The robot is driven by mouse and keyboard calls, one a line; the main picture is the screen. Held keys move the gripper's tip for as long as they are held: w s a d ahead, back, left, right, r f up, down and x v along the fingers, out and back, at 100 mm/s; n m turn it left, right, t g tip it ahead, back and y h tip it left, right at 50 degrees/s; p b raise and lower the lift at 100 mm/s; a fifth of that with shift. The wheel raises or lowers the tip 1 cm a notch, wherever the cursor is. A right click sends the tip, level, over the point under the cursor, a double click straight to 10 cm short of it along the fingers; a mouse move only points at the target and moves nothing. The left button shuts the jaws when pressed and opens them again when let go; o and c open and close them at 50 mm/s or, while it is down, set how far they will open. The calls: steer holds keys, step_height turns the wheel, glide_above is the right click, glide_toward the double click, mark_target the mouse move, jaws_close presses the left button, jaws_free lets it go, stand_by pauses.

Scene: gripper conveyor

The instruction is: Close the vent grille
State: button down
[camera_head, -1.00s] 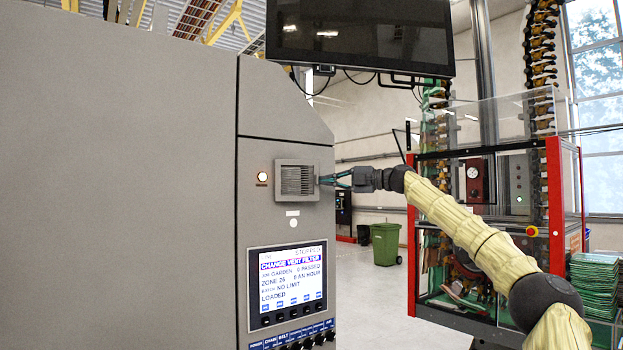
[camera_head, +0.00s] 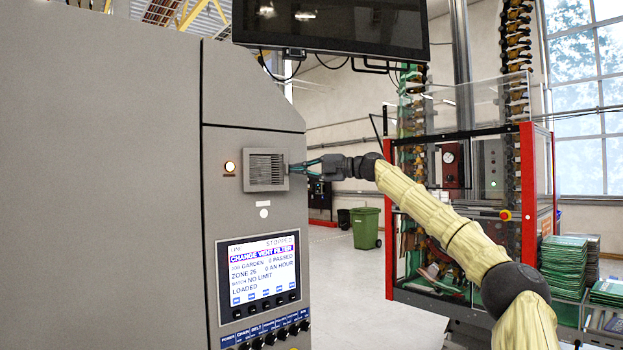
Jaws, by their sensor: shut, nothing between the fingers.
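The vent grille (camera_head: 265,170) is a small grey slatted square on the face of the grey machine cabinet (camera_head: 255,220). It appears to lie flat in its frame; I cannot tell whether a small gap is left. My gripper (camera_head: 291,169) is shut and empty, with its fingertips at the right edge of the grille. I cannot tell whether they touch it. My arm reaches in from the lower right.
Below is a lit screen (camera_head: 264,268) reading "CHANGE VENT FILTER", above a row of knobs. A dark monitor (camera_head: 335,25) hangs overhead. A red-framed machine (camera_head: 526,180) and a green bin (camera_head: 366,228) stand behind my arm.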

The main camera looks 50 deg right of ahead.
steer(key=shift+a+r, duration=0.1)
steer(key=shift+a, duration=0.1)
stand_by(0.6)
steer(key=shift+s+a, duration=0.1)
